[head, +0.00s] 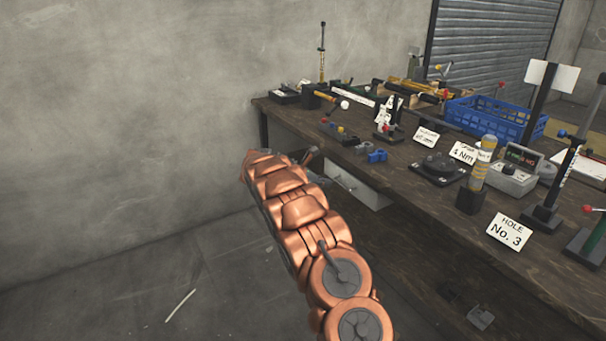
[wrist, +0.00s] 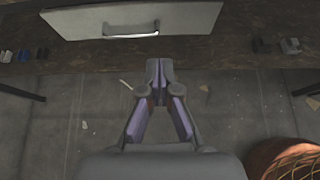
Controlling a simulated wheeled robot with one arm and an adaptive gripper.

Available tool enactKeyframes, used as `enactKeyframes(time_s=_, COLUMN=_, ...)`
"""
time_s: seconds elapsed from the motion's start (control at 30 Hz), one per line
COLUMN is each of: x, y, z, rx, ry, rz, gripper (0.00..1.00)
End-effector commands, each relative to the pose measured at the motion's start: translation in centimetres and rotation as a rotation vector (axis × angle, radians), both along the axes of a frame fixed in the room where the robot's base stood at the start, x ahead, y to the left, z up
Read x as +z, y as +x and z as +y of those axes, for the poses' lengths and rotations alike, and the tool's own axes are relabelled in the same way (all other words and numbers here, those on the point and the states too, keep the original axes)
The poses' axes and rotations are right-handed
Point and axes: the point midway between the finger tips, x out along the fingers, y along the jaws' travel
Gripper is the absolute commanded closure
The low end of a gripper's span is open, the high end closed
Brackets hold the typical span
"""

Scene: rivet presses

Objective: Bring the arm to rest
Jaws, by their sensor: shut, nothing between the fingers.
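My copper-coloured arm reaches out from the lower middle of the head view toward the left end of the workbench (head: 405,190). My gripper (head: 312,152) is at its far end, beside the bench's front edge, and is small and partly hidden by the arm there. In the wrist view my gripper (wrist: 158,68) points toward the bench edge, its fingertips together with nothing between them. A light drawer front with a handle (wrist: 132,22) lies just beyond the fingertips. The floor shows beneath the gripper.
The bench top holds a blue crate (head: 495,118), a sign reading HOLE No. 3 (head: 508,231), a yellow-banded post (head: 484,160), a dark round fixture (head: 438,167) and small blue parts (head: 377,155). The floor (head: 130,270) left of the arm is open, up to a grey wall (head: 130,110).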

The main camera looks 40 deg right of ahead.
Motion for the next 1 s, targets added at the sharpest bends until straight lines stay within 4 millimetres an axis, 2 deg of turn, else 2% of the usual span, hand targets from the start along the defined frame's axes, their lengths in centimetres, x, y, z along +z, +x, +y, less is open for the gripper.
enactKeyframes(time_s=0.23, x=0.1, y=0.0, z=0.2, rx=-0.002, ry=0.001, rz=-0.001, gripper=1.00)
enactKeyframes(time_s=0.37, x=0.8, y=-0.7, z=0.8, rx=-0.022, ry=0.010, rz=-0.023, gripper=1.00)
enactKeyframes(time_s=0.67, x=4.3, y=-5.1, z=5.0, rx=-0.170, ry=0.075, rz=-0.166, gripper=1.00)
enactKeyframes(time_s=1.0, x=6.9, y=-11.9, z=11.3, rx=-0.376, ry=0.173, rz=-0.338, gripper=1.00)
